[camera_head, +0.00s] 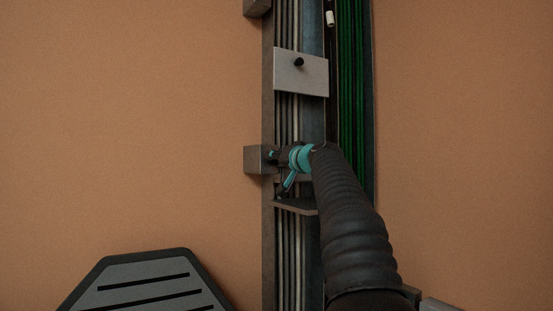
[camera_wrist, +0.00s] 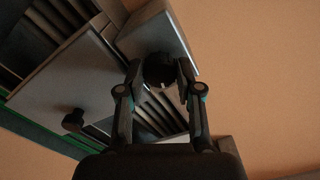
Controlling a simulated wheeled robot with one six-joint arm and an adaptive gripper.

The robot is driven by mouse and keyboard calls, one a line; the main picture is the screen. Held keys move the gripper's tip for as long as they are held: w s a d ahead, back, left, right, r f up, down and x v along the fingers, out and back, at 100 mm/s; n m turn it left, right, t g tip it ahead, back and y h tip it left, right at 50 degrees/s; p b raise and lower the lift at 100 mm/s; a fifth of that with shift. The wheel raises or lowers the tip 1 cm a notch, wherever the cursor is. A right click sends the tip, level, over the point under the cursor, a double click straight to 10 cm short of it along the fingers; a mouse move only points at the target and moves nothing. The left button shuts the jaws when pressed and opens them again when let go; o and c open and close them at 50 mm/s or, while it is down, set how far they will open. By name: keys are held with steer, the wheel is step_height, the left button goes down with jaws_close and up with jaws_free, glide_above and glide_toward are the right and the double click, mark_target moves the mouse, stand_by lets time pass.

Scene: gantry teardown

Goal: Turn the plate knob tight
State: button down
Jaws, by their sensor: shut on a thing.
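My gripper (camera_wrist: 158,88) is shut on a dark round knob (camera_wrist: 158,68), with one finger on each side of it. The knob sits at the edge of a grey block (camera_wrist: 150,36). Beside it in the wrist view is a flat grey plate (camera_wrist: 68,78) with a small black knob (camera_wrist: 73,120) standing free of the fingers. In the head view my gripper (camera_head: 277,168) reaches in from the right beside the block (camera_head: 258,160); the arm and fingers hide the held knob there. An upper pale plate (camera_head: 300,78) with its black knob (camera_head: 299,62) is clear of the gripper.
A vertical rail with grey cables (camera_head: 286,250) runs past the gripper, with green cables (camera_head: 353,90) to its right. A tilted dark plate edge (camera_head: 296,208) lies just below the gripper. Another block (camera_head: 257,7) is at the top.

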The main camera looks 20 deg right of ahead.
steer(key=shift+m+p, duration=3)
steer(key=shift+m, duration=4.3)
steer(key=c, duration=0.8)
jaws_free()
steer(key=shift+a, duration=0.1)
steer(key=shift+o, duration=0.2)
